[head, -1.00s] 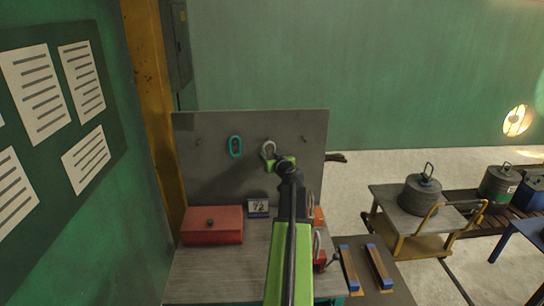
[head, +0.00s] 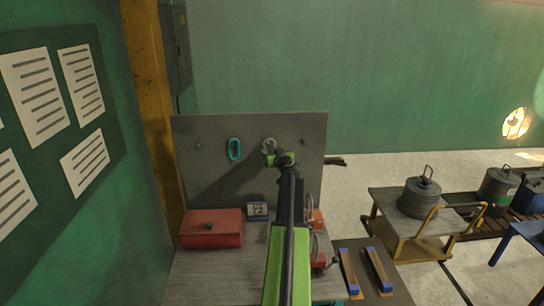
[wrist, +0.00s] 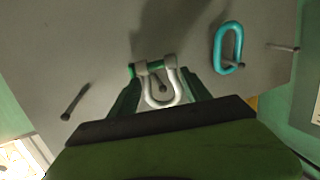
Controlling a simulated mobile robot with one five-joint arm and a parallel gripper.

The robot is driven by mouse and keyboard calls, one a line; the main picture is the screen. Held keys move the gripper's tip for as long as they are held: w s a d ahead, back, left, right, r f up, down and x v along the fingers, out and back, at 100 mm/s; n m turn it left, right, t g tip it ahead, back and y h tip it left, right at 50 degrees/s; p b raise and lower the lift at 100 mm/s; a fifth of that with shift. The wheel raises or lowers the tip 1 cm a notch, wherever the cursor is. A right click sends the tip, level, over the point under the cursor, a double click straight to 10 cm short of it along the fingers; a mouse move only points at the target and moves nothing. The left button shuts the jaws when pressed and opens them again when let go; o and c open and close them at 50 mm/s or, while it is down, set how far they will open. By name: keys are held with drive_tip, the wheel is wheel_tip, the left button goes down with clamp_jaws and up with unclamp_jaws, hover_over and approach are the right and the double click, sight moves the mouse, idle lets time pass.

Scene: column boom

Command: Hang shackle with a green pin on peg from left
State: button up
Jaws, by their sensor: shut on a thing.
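A grey shackle with a green pin (wrist: 152,68) sits between the jaws of my gripper (wrist: 158,96) in the wrist view. The gripper is shut on it. A peg's end (wrist: 161,87) shows inside the shackle's bow; I cannot tell how far the peg passes through. In the head view the shackle (head: 269,144) is at the upper middle of the grey peg board (head: 220,182), with my gripper (head: 270,157) just below it. A teal link (head: 234,150) hangs on the peg to its left. Bare pegs stand at far left (head: 198,146) and far right (head: 303,143).
A red box (head: 212,229) and a small number sign (head: 258,210) stand on the bench below the board. Orange and red shackles (head: 316,220) stand right of my arm. A cart with a weight (head: 421,198) is farther right.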

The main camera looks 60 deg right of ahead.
drive_tip(key=shift+w+d+f+b, duration=0.2)
drive_tip(key=shift+w+d, duration=0.25)
drive_tip(key=shift+d, duration=0.2)
drive_tip(key=shift+w+d+f+b, duration=0.15)
drive_tip(key=shift+w+d, duration=0.3)
drive_tip(key=shift+d, duration=0.15)
drive_tip(key=shift+w+d+f+b, duration=0.35)
drive_tip(key=shift+d+f+b, duration=0.1)
drive_tip(key=shift+f, duration=0.05)
drive_tip(key=o, duration=1.7)
drive_tip(key=p+v, duration=0.3)
drive_tip(key=v, duration=1.4)
drive_tip(key=shift+s+a+f, duration=0.1)
drive_tip(key=shift+s+a, duration=0.1)
